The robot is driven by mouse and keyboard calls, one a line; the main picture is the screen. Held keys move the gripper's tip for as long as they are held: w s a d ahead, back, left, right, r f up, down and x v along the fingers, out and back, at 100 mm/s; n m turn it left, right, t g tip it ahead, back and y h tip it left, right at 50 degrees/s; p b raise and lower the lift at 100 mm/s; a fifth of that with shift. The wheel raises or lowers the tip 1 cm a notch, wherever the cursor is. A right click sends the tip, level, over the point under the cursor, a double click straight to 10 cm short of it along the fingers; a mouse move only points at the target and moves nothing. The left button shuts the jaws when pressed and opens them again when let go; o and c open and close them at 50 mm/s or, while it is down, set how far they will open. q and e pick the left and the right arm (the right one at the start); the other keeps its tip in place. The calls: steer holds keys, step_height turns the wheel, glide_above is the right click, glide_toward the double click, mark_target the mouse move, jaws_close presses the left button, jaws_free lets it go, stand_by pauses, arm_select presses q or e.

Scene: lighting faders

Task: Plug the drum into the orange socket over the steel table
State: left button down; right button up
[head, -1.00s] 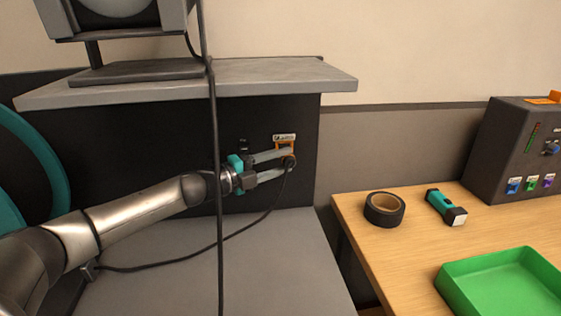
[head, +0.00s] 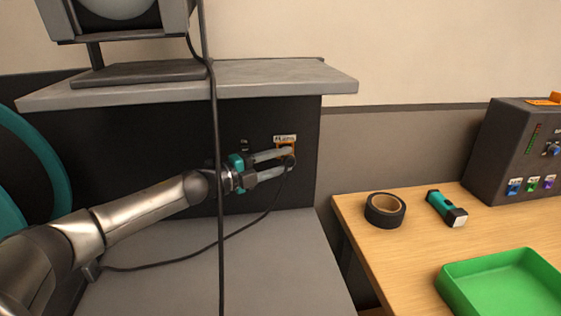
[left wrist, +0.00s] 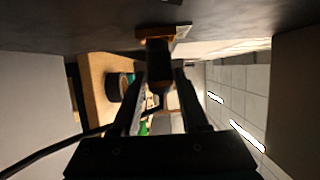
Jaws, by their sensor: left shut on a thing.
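A black cable (head: 210,245) runs from the plug down to the left. The teal drum (head: 45,165) shows in part at the left edge. My right gripper is out of view.
A shelf (head: 270,78) juts out above, and a hanging cable (head: 216,200) crosses before my arm. A wooden table (head: 400,250) on the right holds tape, a flashlight and a green tray.

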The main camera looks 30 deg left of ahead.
arm_select(q)
steer(key=shift+w+a, duration=0.35)
steer(key=shift+w, duration=0.15)
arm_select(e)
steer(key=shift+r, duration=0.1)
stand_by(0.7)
arm_select(q)
steer(key=shift+a+r, duration=0.15)
steer(key=shift+a, duration=0.05)
stand_by(0.5)
steer(key=c, duration=0.8)
jaws_free()
steer(key=shift+c, duration=0.2)
steer(key=o, duration=0.5)
steer(key=shift+w+d, duration=0.1)
